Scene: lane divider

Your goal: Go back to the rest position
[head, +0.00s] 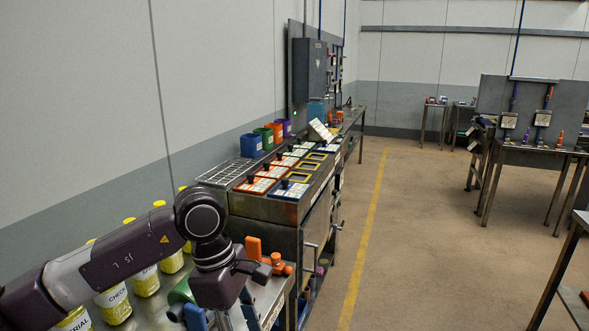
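My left arm comes in from the left over a metal bench (150,312) and bends downward at its wrist. My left gripper (222,318) points down at the bottom edge of the head view. Its fingertips are cut off or hidden, so I cannot tell whether it is open or holds anything. Green and blue parts (181,291) lie close beside it, and an orange part (254,247) lies just beyond it. My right arm and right gripper are not in view.
Beyond is a station with framed trays (290,190) and coloured bins (251,145). The floor with a yellow line (362,245) is open to the right. Another workbench (525,150) stands farther right.

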